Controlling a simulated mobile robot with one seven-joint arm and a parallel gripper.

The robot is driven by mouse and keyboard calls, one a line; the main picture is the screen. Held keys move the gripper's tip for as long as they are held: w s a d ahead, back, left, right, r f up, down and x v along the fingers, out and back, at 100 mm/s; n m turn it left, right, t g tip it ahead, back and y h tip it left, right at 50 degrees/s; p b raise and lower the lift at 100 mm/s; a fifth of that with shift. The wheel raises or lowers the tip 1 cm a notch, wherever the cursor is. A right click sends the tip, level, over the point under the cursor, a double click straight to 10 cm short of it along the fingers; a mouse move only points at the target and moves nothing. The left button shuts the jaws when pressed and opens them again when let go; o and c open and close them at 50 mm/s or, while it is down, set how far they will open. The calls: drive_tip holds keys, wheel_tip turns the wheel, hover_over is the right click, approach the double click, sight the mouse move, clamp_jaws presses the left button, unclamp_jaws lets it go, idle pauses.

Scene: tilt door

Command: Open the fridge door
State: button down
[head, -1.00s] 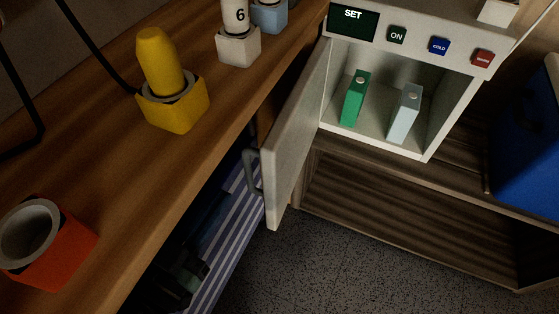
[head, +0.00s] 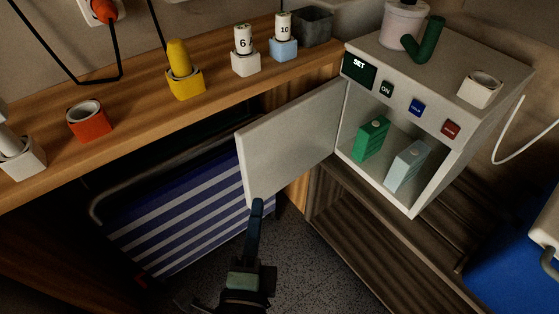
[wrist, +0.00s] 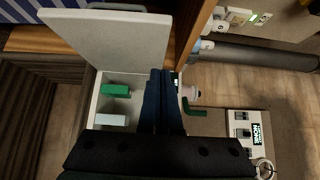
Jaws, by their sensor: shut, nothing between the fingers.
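The fridge (head: 425,195) is a small white box at the right of the head view, with a dark SET panel and several buttons above its opening. Its white door (head: 290,140) stands wide open to the left, its inner face showing. The door also shows at the top left of the wrist view (wrist: 112,42), with a grey handle (wrist: 117,7) partly showing past its edge. My gripper (head: 257,203) is shut and empty, with its fingertips by the door's lower edge in the head view; contact cannot be told. The shut fingers also show in the wrist view (wrist: 160,75).
A green carton (head: 372,138) and a pale blue carton (head: 406,165) stand inside the fridge. A wooden counter (head: 130,135) with cups and bottles runs along the left. Striped blue-and-white fabric (head: 180,225) lies below it. A blue container (head: 515,265) is at the right.

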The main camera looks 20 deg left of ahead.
drive_tip(key=b, duration=0.3)
approach(252, 140)
drive_tip(key=w+d, duration=0.2)
drive_tip(key=w, duration=0.1)
drive_tip(key=shift+w+a+r+b, duration=0.1)
drive_tip(key=shift+w+a+b, duration=0.65)
drive_tip(key=shift+w+a, duration=0.7)
drive_tip(key=shift+s, duration=0.1)
drive_tip(key=shift+a, duration=0.1)
